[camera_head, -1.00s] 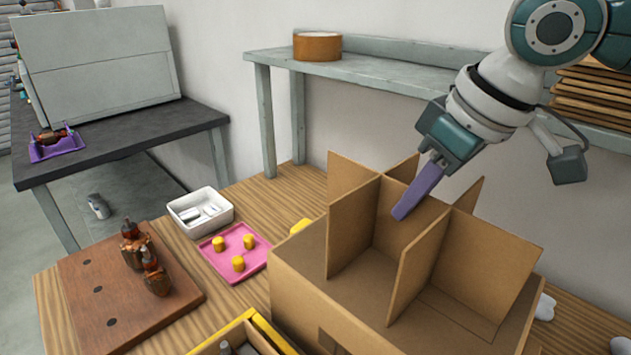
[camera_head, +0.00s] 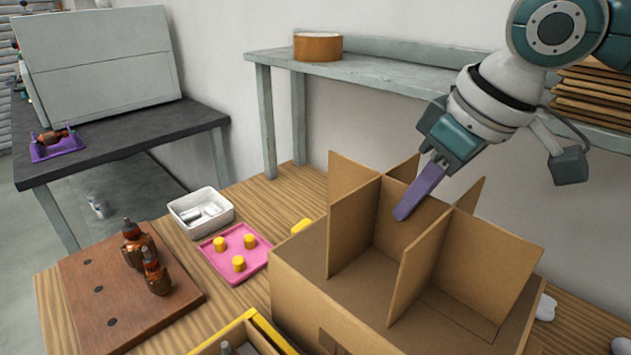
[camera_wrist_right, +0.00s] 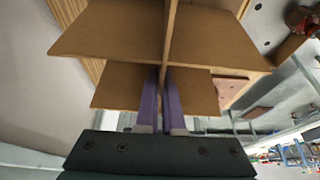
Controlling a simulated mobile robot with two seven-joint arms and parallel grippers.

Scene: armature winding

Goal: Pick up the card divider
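The card divider (camera_head: 352,232) is a brown cardboard grid of crossed upright panels. It stands in the open cardboard box (camera_head: 300,290), with its panels rising well above the box walls. Its lower edges are partly hidden, so I cannot tell how deep it sits. My right gripper (camera_head: 402,214) reaches down from the upper right to the middle of the divider. In the right wrist view, its purple fingers (camera_wrist_right: 161,95) lie close on both sides of a divider panel (camera_wrist_right: 170,40), shut on it. My left gripper is not in view.
A pink tray (camera_head: 236,273) with yellow pieces, a white bin (camera_head: 190,228) and a wooden board (camera_head: 185,300) are left of the box. A yellow-edged crate (camera_head: 270,332) is at the front. A grey shelf (camera_head: 390,74) runs behind, with flat cardboard stacked at right.

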